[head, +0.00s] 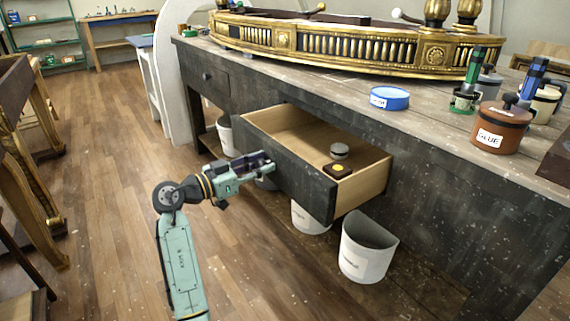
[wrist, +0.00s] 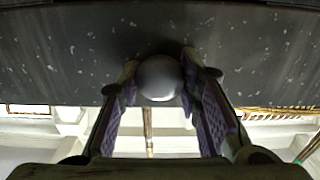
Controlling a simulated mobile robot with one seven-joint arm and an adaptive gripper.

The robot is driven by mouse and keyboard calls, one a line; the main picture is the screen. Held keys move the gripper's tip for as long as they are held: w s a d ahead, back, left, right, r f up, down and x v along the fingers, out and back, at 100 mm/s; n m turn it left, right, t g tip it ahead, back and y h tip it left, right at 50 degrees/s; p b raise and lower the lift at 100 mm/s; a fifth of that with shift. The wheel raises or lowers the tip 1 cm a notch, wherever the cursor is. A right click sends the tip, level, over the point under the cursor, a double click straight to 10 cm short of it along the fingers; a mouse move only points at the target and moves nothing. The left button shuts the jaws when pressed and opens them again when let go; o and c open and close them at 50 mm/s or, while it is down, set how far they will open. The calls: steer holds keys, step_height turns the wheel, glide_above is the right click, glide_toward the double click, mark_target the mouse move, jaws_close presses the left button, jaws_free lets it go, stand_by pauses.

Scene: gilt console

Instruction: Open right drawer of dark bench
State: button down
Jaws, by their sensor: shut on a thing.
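The dark bench (head: 430,212) runs across the head view with a wooden top. Its right drawer (head: 290,177) is pulled well out, and its pale wooden inside shows. A small grey round thing (head: 340,151) and a dark square block with a yellow top (head: 338,170) lie in the drawer. My gripper (head: 268,163) is at the drawer's front face. In the wrist view its two fingers are on either side of a round dark knob (wrist: 159,78), shut on it.
A left drawer (head: 207,78) is closed. White buckets (head: 367,250) stand on the low shelf under the bench. A gilt console piece (head: 350,48), a blue tape roll (head: 389,98) and a glue pot (head: 499,127) are on the top.

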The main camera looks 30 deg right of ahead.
steer(key=a+b, duration=0.2)
steer(key=a, duration=0.8)
steer(key=shift+s+a, duration=0.3)
steer(key=shift+s, duration=0.15)
steer(key=c, duration=1.2)
jaws_free()
steer(key=shift+o, duration=0.2)
steer(key=a, duration=1.2)
steer(key=shift+s, duration=0.45)
